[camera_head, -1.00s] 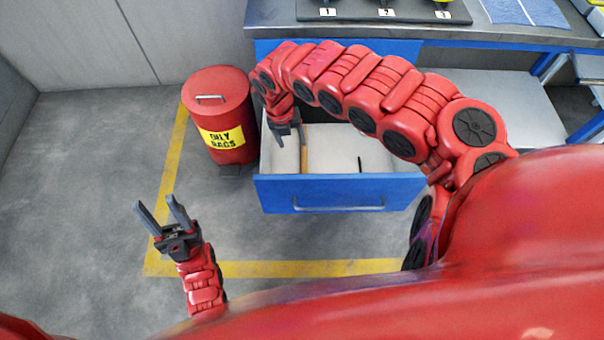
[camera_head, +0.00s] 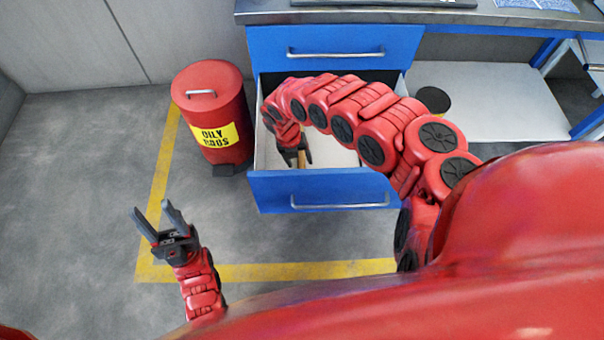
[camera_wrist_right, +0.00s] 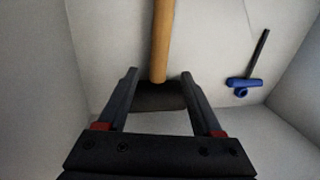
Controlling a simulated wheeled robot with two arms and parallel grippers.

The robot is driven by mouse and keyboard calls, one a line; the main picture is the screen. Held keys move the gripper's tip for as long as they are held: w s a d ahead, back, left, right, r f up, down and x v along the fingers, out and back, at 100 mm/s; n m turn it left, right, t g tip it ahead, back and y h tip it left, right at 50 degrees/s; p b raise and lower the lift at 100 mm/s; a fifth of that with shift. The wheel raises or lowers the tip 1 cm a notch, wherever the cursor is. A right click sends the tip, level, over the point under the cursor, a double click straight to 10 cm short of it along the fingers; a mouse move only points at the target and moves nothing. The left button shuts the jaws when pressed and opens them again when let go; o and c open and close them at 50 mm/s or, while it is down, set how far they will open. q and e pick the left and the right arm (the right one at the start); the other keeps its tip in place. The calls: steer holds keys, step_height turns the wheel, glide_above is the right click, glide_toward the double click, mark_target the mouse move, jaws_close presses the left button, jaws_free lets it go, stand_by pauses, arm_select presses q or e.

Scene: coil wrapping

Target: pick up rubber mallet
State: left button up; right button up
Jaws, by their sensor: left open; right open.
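The rubber mallet lies in the open drawer (camera_head: 345,188); its wooden handle (camera_wrist_right: 162,40) and dark head (camera_wrist_right: 158,97) show in the right wrist view. In the head view only a bit of the handle (camera_head: 301,158) shows by the fingers. My right gripper (camera_wrist_right: 159,75) is open, reaching down into the drawer, with its fingers on either side of the mallet's head. I cannot tell whether they touch it. My left gripper (camera_head: 151,209) is open and empty above the floor at the left.
A blue-handled tool (camera_wrist_right: 243,84) lies in the drawer to the right of the mallet. The drawer walls are close around my right gripper. A red oily-rags bin (camera_head: 212,110) stands left of the drawer. A closed blue drawer (camera_head: 335,50) is above.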

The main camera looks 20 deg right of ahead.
mark_target(301, 167)
steer(key=f, duration=0.4)
steer(key=shift+s+d+f+b, duration=0.2)
steer(key=shift+d+b, duration=0.05)
steer(key=shift+b, duration=0.1)
steer(key=shift+c, duration=0.4)
jaws_close()
stand_by(0.7)
